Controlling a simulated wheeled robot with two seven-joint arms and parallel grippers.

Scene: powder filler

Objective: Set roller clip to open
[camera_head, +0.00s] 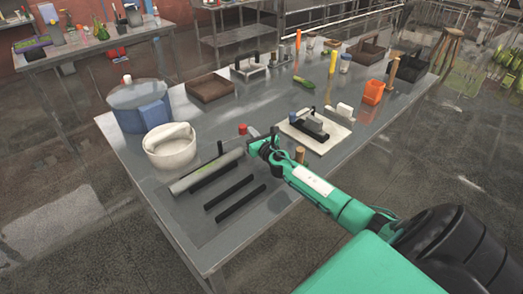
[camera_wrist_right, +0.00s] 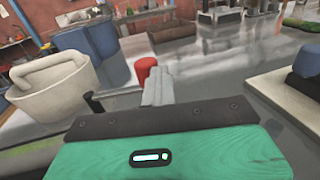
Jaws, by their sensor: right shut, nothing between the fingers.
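A long grey roller (camera_head: 207,172) with a greenish mark lies at the front left of the metal table. A short dark upright pin (camera_head: 220,148) stands by its far side; I cannot tell whether this is the roller clip. In the wrist view a dark rod (camera_wrist_right: 95,104) shows just left of my fingers, partly hidden by the gripper body. My right gripper (camera_head: 254,133) is shut and empty, just beyond the roller's right end. Its fingertips (camera_wrist_right: 160,84) appear beside a red cylinder (camera_wrist_right: 146,68), also in the head view (camera_head: 243,129). My left gripper is out of view.
Two black bars (camera_head: 240,201) lie in front of the roller. A white pot (camera_head: 170,148) and a blue container (camera_head: 154,114) stand left. A white board (camera_head: 335,135) with a black-handled device lies right, and a brown tray (camera_head: 209,88) lies behind.

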